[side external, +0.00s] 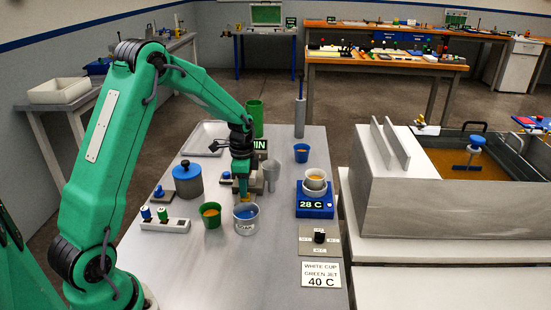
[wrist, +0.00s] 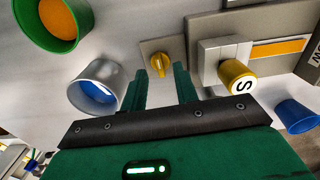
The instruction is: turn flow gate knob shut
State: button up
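In the wrist view a small yellow knob (wrist: 160,63) with a raised grip stands on a tan square plate (wrist: 147,48); it looks like the flow gate knob, though I see no readable label on it. My gripper (wrist: 160,76) is open, with its two green fingers on either side of the line to the knob. The fingertips are close to it; I cannot tell whether they touch. In the side view my gripper (side external: 243,190) points down just behind the metal SOAK cup (side external: 245,229). The knob is mostly hidden there.
The SOAK cup holds blue liquid, and a green cup (side external: 212,222) of orange liquid stands left of it. A grey block with a yellow S-marked cylinder (wrist: 236,75) is right of the knob. A blue 28 C unit (side external: 314,209) bears a white cup (side external: 315,184).

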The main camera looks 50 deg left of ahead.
jog(key=shift+f, duration=1.05)
grip_shut()
